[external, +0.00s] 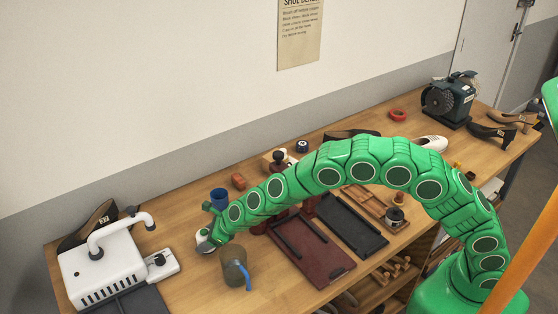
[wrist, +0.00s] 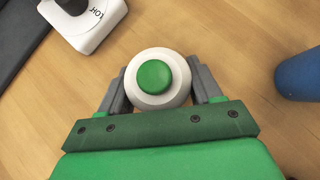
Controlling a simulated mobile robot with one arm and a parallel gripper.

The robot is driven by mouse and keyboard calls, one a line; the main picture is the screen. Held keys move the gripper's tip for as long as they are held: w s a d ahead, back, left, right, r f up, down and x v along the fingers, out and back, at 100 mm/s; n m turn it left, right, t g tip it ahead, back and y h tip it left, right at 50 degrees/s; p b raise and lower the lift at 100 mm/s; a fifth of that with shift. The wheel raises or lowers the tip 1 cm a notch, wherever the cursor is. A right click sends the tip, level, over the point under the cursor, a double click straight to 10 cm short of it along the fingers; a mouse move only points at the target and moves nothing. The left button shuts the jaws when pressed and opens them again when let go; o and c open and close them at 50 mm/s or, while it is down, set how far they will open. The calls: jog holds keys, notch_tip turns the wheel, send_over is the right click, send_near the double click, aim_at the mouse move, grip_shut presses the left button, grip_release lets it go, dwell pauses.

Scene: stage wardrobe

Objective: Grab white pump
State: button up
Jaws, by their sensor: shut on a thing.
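My gripper (wrist: 157,90) is shut on a white round thing with a green disc on top (wrist: 155,76), with a grey finger against each side. In the external view my gripper (external: 207,236) is low over the left part of the bench, and a bit of the white thing (external: 203,246) shows under it. Its lower part is hidden in the wrist view, so I cannot tell whether it touches the bench. A white shoe (external: 431,143) lies far off at the back right, partly behind my arm; its heel is not clear.
Dark shoes and a grinder (external: 448,98) stand at the back right.

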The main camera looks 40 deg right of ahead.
aim_at(205, 231)
jog(key=shift+c, duration=0.5)
jog(key=shift+r, duration=0.15)
jog(key=shift+r, duration=1.35)
jog(key=shift+v, duration=1.75)
jog(key=s+f+v, duration=0.2)
jog(key=v, duration=1.1)
jog(key=shift+s+d+r, duration=0.2)
jog(key=shift+s+d, duration=0.15)
